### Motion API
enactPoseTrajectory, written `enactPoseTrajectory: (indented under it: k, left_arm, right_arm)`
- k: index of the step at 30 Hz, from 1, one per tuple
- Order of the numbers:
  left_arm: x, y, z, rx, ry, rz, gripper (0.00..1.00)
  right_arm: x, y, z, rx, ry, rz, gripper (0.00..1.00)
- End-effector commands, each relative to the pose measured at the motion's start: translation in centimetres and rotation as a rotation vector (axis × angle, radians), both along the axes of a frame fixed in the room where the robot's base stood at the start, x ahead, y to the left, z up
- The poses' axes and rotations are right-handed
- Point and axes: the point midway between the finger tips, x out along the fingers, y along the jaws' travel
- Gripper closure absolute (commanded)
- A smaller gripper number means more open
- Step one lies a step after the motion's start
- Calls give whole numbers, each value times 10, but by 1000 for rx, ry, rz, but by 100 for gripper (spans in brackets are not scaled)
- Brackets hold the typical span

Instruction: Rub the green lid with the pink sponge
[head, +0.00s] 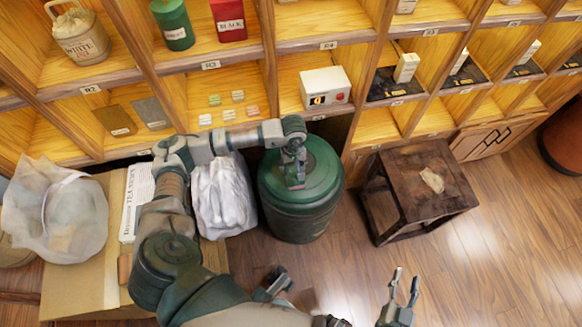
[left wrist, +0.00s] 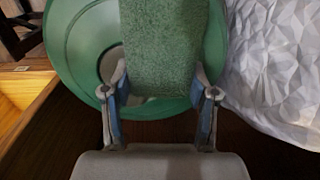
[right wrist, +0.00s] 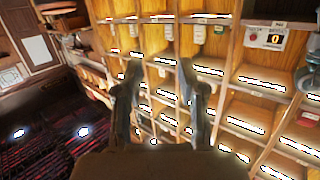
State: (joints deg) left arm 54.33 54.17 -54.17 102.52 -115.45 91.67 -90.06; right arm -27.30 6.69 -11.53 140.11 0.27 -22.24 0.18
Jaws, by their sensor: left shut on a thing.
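The green lid (head: 315,165) tops a round green drum (head: 300,220) on the floor. It also shows in the left wrist view (left wrist: 75,50). My left gripper (head: 295,170) is over the lid, shut on a rough green block (left wrist: 165,45) like a sponge. The block is mostly hidden by the gripper in the head view.
A white crumpled bag (head: 222,200) stands close left of the drum. A dark wooden stool (head: 415,180) with a pale scrap on top is to the right. Wooden shelves (head: 290,45) run behind, with small pale blocks (head: 228,114) on one. The floor between drum and stool is clear.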

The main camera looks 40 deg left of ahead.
Motion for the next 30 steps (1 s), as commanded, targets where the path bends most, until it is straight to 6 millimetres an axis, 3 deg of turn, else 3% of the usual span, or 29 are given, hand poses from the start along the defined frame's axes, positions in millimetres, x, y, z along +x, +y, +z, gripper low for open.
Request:
enactPoseTrajectory:
  k: [21,30]
  left_arm:
    - [-4,2,38,0,0,16,80]
    - [-5,2,40,-1,2,18,80]
  right_arm:
    - [-34,-16,-47,-102,372,-10,60]
    - [-41,-19,-55,-117,428,-12,60]
